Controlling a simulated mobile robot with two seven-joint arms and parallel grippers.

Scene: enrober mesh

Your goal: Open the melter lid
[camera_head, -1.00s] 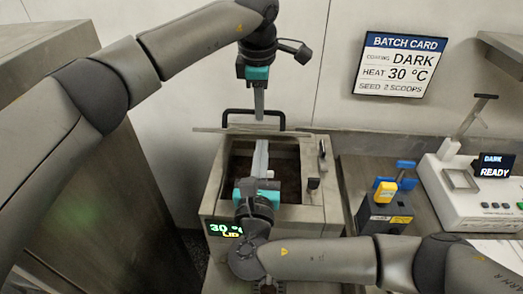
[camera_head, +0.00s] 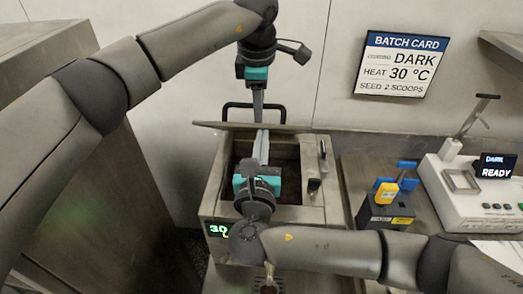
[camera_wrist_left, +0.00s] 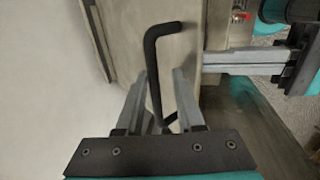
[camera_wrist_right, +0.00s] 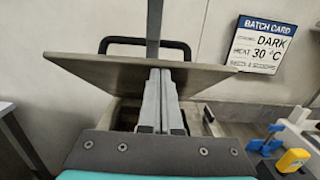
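The melter (camera_head: 314,222) stands in the middle of the head view, with its dark inside showing. Its grey lid (camera_head: 215,125) is raised and tilted at the back; it also shows in the right wrist view (camera_wrist_right: 95,70). A black bar handle (camera_head: 233,106) is at the lid's far side. My left gripper (camera_wrist_left: 165,75) is open and empty, its fingers beside the handle (camera_wrist_left: 154,70). My right gripper (camera_wrist_right: 160,75) is shut with nothing visible between its fingers. Its fingertips are over the opening, at the lid's near face; contact is unclear.
A display (camera_head: 217,230) on the melter's front is partly hidden by my right arm. Small levers (camera_head: 314,185) sit on its right rim. To the right are a blue and yellow device (camera_head: 386,193) and a white machine (camera_head: 470,190) reading READY. A batch card (camera_head: 393,64) hangs on the wall.

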